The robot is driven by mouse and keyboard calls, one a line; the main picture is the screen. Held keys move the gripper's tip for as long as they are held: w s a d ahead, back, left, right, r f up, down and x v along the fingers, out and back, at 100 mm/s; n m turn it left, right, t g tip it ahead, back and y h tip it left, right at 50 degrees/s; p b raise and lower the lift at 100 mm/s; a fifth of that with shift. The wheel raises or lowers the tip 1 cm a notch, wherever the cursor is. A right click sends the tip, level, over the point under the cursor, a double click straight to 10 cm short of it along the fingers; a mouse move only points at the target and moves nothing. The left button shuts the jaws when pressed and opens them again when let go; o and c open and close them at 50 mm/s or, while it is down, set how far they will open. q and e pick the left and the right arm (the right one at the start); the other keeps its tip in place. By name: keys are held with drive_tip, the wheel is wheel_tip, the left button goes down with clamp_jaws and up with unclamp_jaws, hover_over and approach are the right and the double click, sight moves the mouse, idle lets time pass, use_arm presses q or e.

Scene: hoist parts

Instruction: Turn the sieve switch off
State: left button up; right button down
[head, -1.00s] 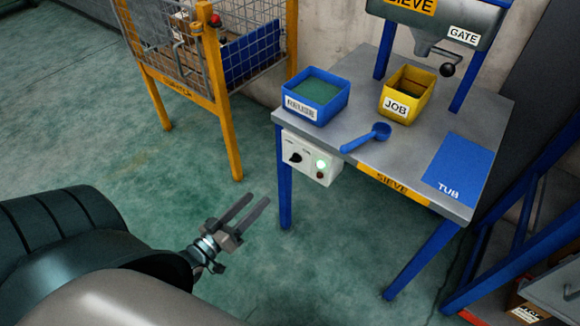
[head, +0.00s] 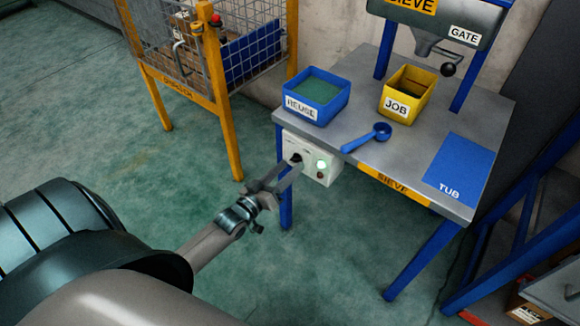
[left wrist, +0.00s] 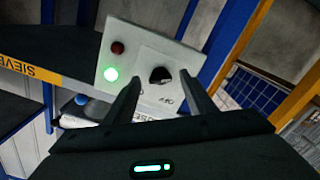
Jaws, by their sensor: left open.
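The sieve switch is a black knob (head: 296,158) on a white control box (head: 327,174) at the front left of the sieve table. A green lamp (head: 321,164) glows beside the knob, with a dark red lamp (head: 320,175) below it. My left gripper (head: 286,172) is open, its fingertips close to the box. In the left wrist view, the knob (left wrist: 160,75) lies between the two open fingers (left wrist: 158,88), and the green lamp (left wrist: 111,74) is lit. I cannot tell whether the fingers touch the box. My right gripper is not in view.
On the sieve table (head: 390,160) stand a blue REUSE tub (head: 316,108), a yellow JOB tub (head: 393,108) and a blue scoop (head: 367,138). A yellow-framed mesh cage (head: 228,130) stands left. The green floor before the table is clear.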

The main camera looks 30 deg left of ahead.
use_arm(q)
drive_tip(key=shift+w+d, duration=0.1)
drive_tip(key=shift+w, duration=0.6)
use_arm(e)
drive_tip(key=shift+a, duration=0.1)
use_arm(q)
drive_tip(key=c, duration=1)
drive_tip(key=shift+c, duration=0.2)
